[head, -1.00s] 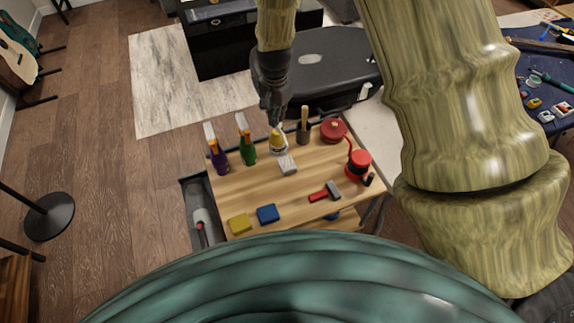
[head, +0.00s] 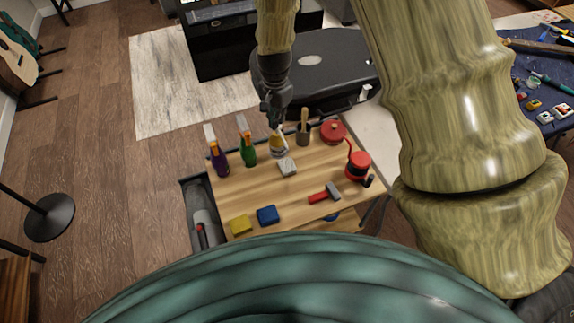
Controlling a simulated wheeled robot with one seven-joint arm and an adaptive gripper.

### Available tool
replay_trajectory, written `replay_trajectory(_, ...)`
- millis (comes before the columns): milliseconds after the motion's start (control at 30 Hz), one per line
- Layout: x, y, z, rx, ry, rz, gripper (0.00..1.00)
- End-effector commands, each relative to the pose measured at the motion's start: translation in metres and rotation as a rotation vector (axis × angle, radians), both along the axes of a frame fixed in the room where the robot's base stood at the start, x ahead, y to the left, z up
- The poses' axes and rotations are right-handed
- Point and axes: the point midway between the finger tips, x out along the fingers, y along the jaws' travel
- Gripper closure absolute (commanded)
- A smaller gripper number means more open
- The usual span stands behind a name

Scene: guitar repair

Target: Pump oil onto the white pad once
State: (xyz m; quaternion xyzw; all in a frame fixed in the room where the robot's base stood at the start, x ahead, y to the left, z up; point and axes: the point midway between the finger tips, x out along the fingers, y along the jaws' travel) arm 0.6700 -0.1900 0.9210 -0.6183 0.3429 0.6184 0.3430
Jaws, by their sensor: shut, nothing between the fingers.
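A yellow bottle with a pale pump top (head: 279,147) stands near the back of the wooden table, between a green bottle and a dark cup. A whitish-grey pad (head: 287,167) lies on the table just in front of it. My gripper (head: 277,122) is shut and empty, pointing down directly over the bottle's top and hiding part of it. I cannot tell whether the fingertips touch the pump.
The wooden table (head: 265,190) also holds a purple bottle (head: 219,162), the green bottle (head: 247,154), the dark cup (head: 303,137), a red round container (head: 333,131), a red device (head: 357,167), a hammer (head: 325,195), a blue block (head: 268,215) and a yellow block (head: 240,225).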

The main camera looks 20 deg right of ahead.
Motion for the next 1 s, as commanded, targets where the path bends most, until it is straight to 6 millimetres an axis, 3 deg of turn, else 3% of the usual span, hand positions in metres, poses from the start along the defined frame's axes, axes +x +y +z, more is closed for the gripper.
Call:
replay_trajectory(500, 0.000, 0.000, 0.025, 0.000, 0.000, -0.001, 1.00)
replay_trajectory(1000, 0.000, 0.000, 0.025, 0.000, 0.000, 0.000, 1.00)
